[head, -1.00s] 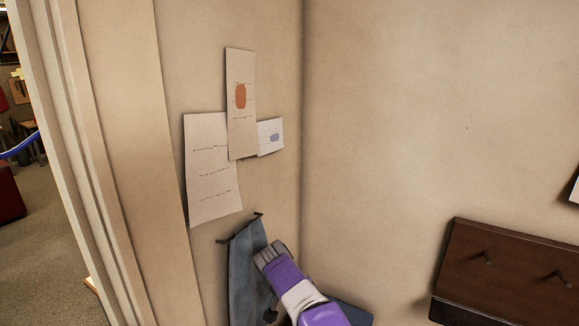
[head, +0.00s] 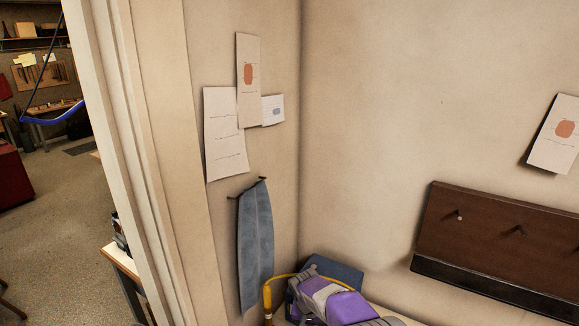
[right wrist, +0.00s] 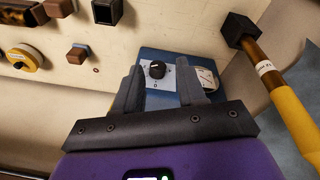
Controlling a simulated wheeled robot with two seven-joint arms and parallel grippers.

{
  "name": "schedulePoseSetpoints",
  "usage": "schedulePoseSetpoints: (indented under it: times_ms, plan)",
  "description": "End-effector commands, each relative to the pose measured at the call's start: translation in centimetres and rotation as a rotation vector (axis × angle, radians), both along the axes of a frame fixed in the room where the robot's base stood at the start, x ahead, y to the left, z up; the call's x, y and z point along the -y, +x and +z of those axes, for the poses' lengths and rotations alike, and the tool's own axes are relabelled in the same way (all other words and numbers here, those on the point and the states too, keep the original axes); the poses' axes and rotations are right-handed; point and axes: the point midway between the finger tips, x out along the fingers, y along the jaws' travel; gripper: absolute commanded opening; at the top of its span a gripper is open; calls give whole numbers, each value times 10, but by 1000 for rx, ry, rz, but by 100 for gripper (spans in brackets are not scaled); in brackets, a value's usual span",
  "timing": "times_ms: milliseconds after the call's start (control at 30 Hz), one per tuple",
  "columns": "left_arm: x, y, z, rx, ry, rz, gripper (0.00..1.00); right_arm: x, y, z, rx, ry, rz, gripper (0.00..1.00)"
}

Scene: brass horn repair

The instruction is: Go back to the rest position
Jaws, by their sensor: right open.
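My right gripper (right wrist: 160,82) is open and empty in the right wrist view, its two dark fingers apart. Beyond the fingers is a blue box (right wrist: 150,58) with a black knob (right wrist: 157,69) and a dial; I cannot tell whether the fingers touch it. In the head view, my purple and grey right arm (head: 345,306) is low in the corner, in front of the blue box (head: 338,271); its fingertips are not clear there. My left gripper is not in view.
A yellow-handled tool (head: 267,299) with a curved yellow hose stands beside my right arm. A dark wooden peg board (head: 490,240) is on the right wall. Open floor (head: 65,225) shows through the doorway.

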Motion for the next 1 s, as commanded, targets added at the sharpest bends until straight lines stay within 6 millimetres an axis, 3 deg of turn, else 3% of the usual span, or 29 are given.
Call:
schedulePoseSetpoints:
  times_ms: [33,133,200,300,400,567,767,1000]
  plan:
    - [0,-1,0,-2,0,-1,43,8,-12,-26,-34,30,10,40]
    - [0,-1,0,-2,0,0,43,19,-43,-77,-86,112,38,40]
    - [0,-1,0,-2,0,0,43,26,-73,-113,-117,181,51,40]
    - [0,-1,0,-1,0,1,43,31,-122,-155,-144,279,56,40]
    - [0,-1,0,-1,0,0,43,32,-171,-181,-152,361,46,40]
    - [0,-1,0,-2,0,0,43,32,-237,-198,-142,444,18,40]
    - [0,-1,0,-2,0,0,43,31,-304,-195,-123,494,-18,40]
    - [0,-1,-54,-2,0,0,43,30,-304,-249,-113,492,-13,40]
